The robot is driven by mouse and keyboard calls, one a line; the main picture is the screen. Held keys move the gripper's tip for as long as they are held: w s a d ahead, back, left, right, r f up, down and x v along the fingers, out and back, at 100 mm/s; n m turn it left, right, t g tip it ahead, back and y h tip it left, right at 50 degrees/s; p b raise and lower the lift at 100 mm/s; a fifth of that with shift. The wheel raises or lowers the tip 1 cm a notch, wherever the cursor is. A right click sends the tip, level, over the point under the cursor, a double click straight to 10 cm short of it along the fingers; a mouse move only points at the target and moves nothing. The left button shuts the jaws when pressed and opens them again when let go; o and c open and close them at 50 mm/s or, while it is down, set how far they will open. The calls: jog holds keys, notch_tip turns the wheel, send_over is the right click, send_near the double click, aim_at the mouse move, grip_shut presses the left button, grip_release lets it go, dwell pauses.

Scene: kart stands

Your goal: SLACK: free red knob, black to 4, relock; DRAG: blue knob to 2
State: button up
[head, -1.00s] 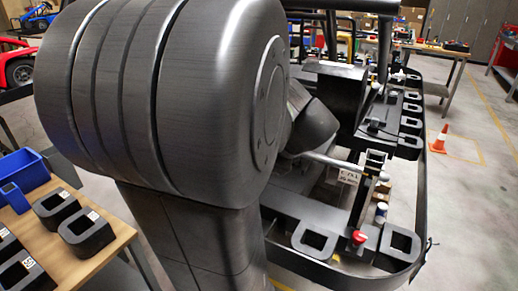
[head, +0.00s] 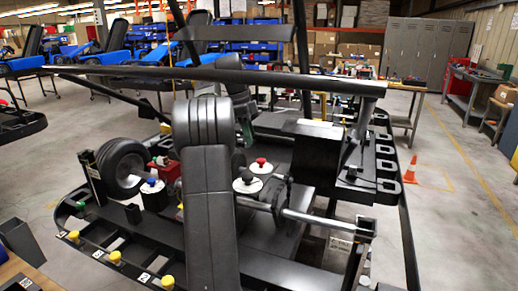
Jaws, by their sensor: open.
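A red knob (head: 261,161) stands on a white dial in the middle of the kart deck. Just in front of it a black knob (head: 246,177) stands on another white dial. A blue knob (head: 151,182) tops a white-faced dark drum to the left, beside the wheel. Dial numbers and the SLACK and DRAG labels are too small to read. My gripper (head: 246,138) seems to hang beyond my upright arm link, above and behind the black knob, apart from the knobs. It looks open and empty, but its fingers are small, dark and partly hidden.
A long dark bar (head: 220,74) crosses above the kart. A wheel (head: 122,170) and a red box (head: 164,171) are near the blue knob. A silver shaft (head: 310,217) lies right of the dials. Several yellow knobs (head: 114,257) line the front rail. An orange cone (head: 410,168) stands on open floor.

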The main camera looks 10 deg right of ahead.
aim_at(260, 160)
jog(key=shift+m+g+h, duration=0.3)
jog(key=shift+m+h, duration=0.3)
jog(key=shift+m, duration=0.2)
jog(key=d+f, duration=0.1)
jog(key=f, duration=0.2)
jog(key=d+f, duration=0.1)
jog(key=f, duration=0.2)
jog(key=w+d+f+b, duration=0.1)
jog(key=f, duration=0.1)
jog(key=shift+d+f, duration=0.1)
jog(key=shift+f, duration=0.3)
jog(key=shift+c, duration=0.3)
jog(key=c, duration=0.9)
